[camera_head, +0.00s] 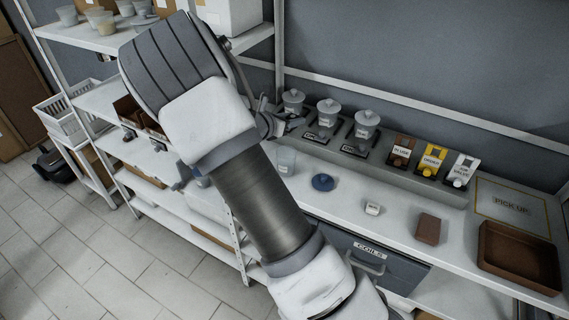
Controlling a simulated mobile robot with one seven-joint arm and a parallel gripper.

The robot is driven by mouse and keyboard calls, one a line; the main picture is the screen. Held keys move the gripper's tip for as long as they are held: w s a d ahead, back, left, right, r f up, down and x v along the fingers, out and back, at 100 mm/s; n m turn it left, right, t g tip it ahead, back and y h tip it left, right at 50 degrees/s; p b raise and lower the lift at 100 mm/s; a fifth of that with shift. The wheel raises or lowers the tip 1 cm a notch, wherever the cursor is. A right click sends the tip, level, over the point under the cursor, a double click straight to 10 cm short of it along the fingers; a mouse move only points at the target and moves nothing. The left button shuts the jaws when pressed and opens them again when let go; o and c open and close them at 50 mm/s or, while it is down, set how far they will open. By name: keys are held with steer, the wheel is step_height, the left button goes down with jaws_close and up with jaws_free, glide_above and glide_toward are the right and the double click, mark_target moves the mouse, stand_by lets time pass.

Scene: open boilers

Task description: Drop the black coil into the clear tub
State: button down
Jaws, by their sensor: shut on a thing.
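My gripper (270,121) shows only in part beyond my wrist, near the back of the counter and left of the lidded cups. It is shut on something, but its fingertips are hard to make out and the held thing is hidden. I cannot make out a black coil anywhere in view. A clear tub (286,160) stands upright on the counter just right of my forearm, a little nearer than my gripper and apart from it. I cannot see into it.
Lidded cups (328,113) stand on black bases behind. A blue disc (322,182), a small white block (373,208) and a brown block (428,229) lie on the counter. A brown tray (520,258) is at right. A drawer (368,264) labelled COILS is below.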

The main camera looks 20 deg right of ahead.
step_height(320, 180, down, 6)
steer(key=b, duration=0.3)
steer(key=shift+r, duration=0.1)
steer(key=shift+c, duration=2.2)
jaws_free()
steer(key=b+v, duration=0.1)
steer(key=v, duration=1.6)
steer(key=shift+r+b, duration=0.2)
steer(key=shift+b, duration=0.15)
steer(key=shift+s, duration=0.15)
